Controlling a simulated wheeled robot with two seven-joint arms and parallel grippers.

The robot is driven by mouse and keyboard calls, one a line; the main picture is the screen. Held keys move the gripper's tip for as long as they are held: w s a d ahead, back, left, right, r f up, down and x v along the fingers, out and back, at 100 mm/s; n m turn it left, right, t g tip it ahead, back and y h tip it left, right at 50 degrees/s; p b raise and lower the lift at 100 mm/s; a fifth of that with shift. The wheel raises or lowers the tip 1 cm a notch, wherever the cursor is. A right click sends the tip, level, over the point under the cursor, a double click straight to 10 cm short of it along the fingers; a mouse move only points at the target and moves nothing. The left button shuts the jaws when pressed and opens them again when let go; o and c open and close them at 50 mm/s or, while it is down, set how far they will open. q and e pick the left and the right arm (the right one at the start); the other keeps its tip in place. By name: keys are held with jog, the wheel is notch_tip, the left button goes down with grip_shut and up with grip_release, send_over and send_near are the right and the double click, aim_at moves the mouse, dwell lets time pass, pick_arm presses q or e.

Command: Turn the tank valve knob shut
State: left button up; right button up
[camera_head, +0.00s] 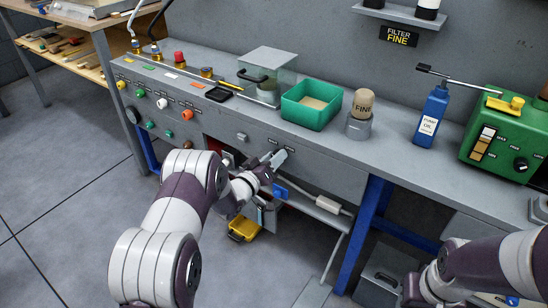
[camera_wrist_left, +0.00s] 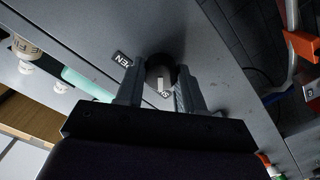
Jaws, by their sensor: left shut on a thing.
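The tank valve knob (camera_wrist_left: 160,69) is a dark round knob with a pale pointer mark, on the grey front panel of the bench. In the left wrist view it sits between the two fingers of my left gripper (camera_wrist_left: 162,88), which is shut on it. A label ending in "EN" (camera_wrist_left: 123,59) is beside the knob, and another label starting with "S" is partly hidden by the knob and fingers. In the head view my left gripper (camera_head: 277,160) reaches the front panel and hides the knob. My right gripper (camera_head: 412,292) is low at the right, its fingers unclear.
On the bench (camera_head: 330,148) stand a green tray (camera_head: 312,105), a FINE filter (camera_head: 363,104) on a grey base, a blue pump oil bottle (camera_head: 431,115) and a green pump (camera_head: 505,135). Coloured knobs line the left panel. A yellow object (camera_head: 243,229) lies below.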

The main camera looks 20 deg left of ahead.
pick_arm(q)
jog(key=o, duration=1)
jog(key=shift+o, duration=0.2)
jog(key=p+v, duration=0.3)
jog(key=v, duration=0.9)
jog(key=shift+s, duration=0.35)
jog(key=shift+a, duration=0.1)
